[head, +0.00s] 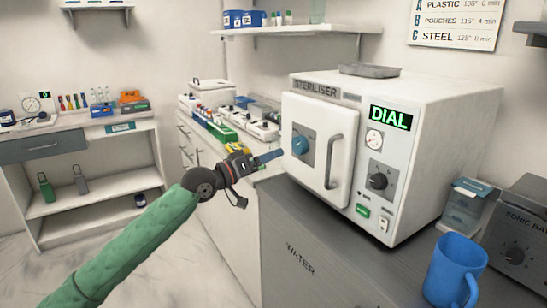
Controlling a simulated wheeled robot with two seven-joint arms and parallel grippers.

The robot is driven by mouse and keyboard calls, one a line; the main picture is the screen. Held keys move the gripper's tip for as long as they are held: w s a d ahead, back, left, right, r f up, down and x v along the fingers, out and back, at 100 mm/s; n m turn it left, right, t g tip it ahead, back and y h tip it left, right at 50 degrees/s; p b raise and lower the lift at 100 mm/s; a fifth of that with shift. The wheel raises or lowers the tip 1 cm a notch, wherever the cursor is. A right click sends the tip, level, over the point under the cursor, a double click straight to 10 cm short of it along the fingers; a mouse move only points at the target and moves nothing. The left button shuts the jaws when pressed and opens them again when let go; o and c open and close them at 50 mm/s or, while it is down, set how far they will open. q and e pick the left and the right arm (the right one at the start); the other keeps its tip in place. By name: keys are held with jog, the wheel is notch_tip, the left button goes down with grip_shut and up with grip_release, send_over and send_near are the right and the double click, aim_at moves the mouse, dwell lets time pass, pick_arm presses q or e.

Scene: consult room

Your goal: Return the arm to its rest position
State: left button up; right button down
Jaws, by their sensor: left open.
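My left arm (135,245), in a green sleeve, reaches in from the lower left of the head view. Its dark left gripper (264,158) is open, in front of the steriliser's door at the left. My right gripper is not in view.
A blue mug (455,268) and a grey sonic bath (515,240) stand at the right of the counter (340,265). A metal tray (370,70) lies on the steriliser. Racks and bottles (225,120) crowd the counter behind my gripper. Open floor (165,275) shows lower left.

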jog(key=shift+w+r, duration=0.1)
